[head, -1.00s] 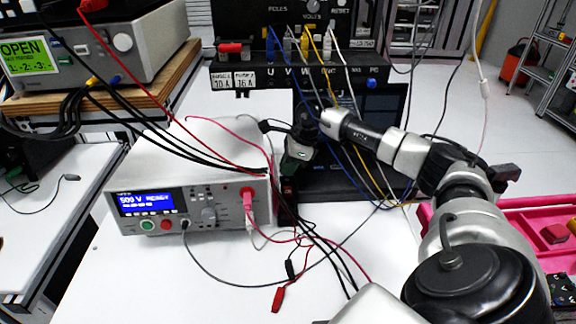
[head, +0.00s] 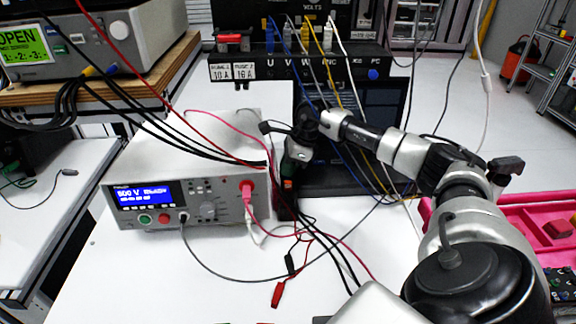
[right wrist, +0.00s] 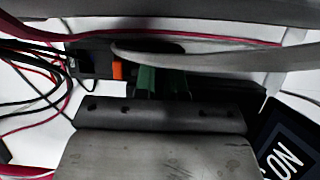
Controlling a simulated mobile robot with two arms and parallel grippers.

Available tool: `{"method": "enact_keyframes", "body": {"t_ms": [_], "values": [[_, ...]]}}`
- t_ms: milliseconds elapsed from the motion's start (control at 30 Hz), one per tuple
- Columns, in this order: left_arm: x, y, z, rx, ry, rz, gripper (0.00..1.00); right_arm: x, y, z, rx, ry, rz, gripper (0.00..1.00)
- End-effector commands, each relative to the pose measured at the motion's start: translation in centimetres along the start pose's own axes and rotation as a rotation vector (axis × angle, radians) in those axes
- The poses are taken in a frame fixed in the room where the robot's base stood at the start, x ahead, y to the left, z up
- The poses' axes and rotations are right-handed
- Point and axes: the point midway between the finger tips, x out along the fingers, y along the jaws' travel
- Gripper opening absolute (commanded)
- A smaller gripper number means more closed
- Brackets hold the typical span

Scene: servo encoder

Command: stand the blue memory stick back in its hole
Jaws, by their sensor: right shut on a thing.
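My right gripper (head: 290,177) hangs pointing down beside the right end of the white tester, in front of the black panel. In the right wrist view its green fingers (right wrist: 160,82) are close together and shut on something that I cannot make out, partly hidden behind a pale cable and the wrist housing. I cannot pick out the blue memory stick or its hole in either view. A dark block (right wrist: 88,62) with an orange part (right wrist: 117,71) lies just beyond the fingers, to the left in the wrist view. My left gripper is not in view.
The white tester (head: 190,160) has a lit blue display. Red and black leads (head: 285,270) trail across the white table (head: 200,285). Blue, yellow and white cables hang from the black panel (head: 345,110) behind my gripper. A pink tray (head: 515,212) is at the right.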

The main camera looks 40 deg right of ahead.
Motion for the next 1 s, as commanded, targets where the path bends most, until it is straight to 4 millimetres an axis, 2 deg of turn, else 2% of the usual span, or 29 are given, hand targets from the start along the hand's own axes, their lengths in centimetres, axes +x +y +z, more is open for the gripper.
{"method": "enact_keyframes", "body": {"t_ms": [133, 167, 200, 333, 367, 667, 867, 1000], "values": [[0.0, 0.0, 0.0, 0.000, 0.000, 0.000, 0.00, 0.0, 0.0, 0.0, 0.000, 0.000, 0.000, 0.00], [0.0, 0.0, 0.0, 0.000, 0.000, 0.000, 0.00, 0.0, 0.0, 0.0, 0.000, 0.000, 0.000, 0.12], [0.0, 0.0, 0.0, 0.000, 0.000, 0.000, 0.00, 0.0, 0.0, 0.0, 0.000, 0.000, 0.000, 0.18], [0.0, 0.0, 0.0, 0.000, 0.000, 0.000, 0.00, 0.0, 0.0, 0.0, 0.000, 0.000, 0.000, 0.38], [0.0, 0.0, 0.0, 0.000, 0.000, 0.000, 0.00, 0.0, 0.0, 0.0, 0.000, 0.000, 0.000, 0.40], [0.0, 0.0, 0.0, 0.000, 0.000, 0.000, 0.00, -0.3, 0.0, 0.0, 0.000, -0.001, -0.001, 0.40], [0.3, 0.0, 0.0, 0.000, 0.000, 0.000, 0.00, -2.8, -0.1, 0.0, 0.000, -0.001, -0.005, 0.40], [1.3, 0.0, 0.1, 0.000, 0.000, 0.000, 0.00, -4.0, -0.1, -3.2, 0.006, 0.006, -0.003, 0.40]]}}
